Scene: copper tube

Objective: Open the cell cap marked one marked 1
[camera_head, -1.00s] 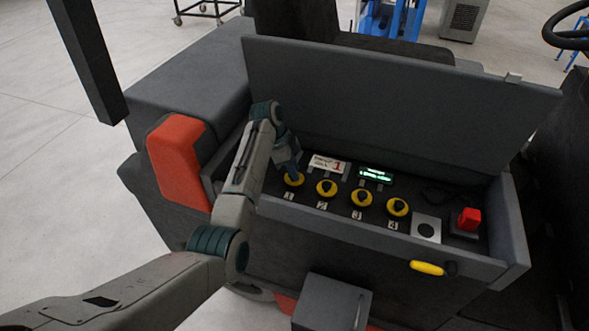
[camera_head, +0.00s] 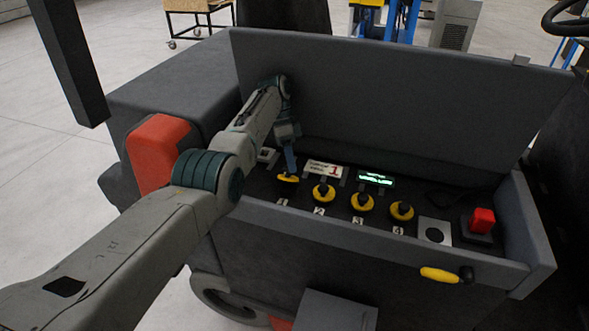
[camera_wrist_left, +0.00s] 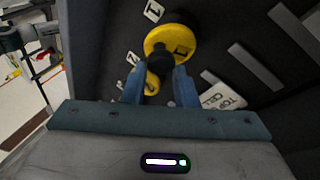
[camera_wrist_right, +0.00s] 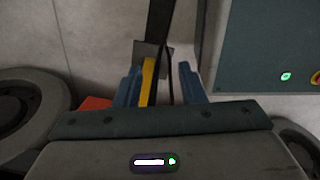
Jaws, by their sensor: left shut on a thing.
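The cell cap marked 1 (camera_head: 287,178) is a yellow disc with a black knob at the left end of the row. It looks tilted compared with the other caps. My left gripper (camera_head: 289,171) reaches down to it from above. In the left wrist view the cap (camera_wrist_left: 160,40) is large, and the fingers of my left gripper (camera_wrist_left: 158,80) are shut on its black knob. The label 1 (camera_wrist_left: 153,11) lies beside it. My right gripper (camera_wrist_right: 158,80) shows only in the right wrist view, with its fingers apart.
Caps 2 (camera_head: 323,193), 3 (camera_head: 362,202) and 4 (camera_head: 401,211) stand to the right. The raised lid (camera_head: 400,110) stands behind the panel; a red button (camera_head: 482,220) is far right.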

